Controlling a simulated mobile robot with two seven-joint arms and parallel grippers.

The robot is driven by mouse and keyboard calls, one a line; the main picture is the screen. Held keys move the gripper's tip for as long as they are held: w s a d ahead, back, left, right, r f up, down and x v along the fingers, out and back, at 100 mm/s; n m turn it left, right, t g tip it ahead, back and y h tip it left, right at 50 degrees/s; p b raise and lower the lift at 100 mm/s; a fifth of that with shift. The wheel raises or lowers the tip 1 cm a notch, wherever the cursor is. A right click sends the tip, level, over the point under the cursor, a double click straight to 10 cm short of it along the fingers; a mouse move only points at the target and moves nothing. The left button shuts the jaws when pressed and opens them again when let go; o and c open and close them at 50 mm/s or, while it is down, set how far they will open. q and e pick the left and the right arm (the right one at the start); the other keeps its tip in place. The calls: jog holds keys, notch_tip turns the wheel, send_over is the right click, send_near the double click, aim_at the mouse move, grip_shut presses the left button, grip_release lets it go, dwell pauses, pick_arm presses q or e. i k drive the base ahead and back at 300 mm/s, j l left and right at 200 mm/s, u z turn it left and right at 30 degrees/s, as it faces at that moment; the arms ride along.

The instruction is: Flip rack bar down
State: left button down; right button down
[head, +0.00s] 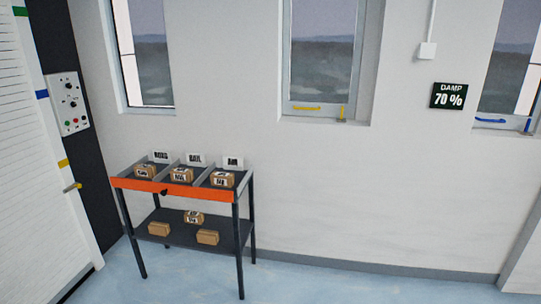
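The rack (246,215) stands against the wall at the left of the head view, with dark legs and two levels. An orange bar (205,193) runs across the front edge of its upper level. A small dark piece (164,192) shows at the bar, left of its middle. The upper level has three sections, each with a small brown labelled box in it: left (145,172), middle (181,175) and right (222,179). Whether the bar is hinged cannot be told from here. Neither of my grippers is in view.
Several brown boxes lie on the lower shelf (175,233). White signs stand behind the sections, including one reading AIR (233,162). A white shutter (35,180) and a control panel (69,103) are at the left. The blue floor (330,285) right of the rack is clear.

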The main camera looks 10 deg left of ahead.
aim_at(163, 188)
jog(key=i+j, duration=0.1)
jog(key=i, duration=0.65)
jog(key=i+j, duration=0.1)
jog(key=i, duration=0.7)
jog(key=i+j, duration=0.35)
jog(key=j, duration=0.3)
jog(key=i+j, duration=0.3)
jog(key=j, duration=0.6)
jog(key=i+j, duration=0.1)
jog(key=j, duration=0.6)
jog(key=i+j, duration=0.1)
jog(key=j, duration=0.6)
jog(key=z, duration=0.05)
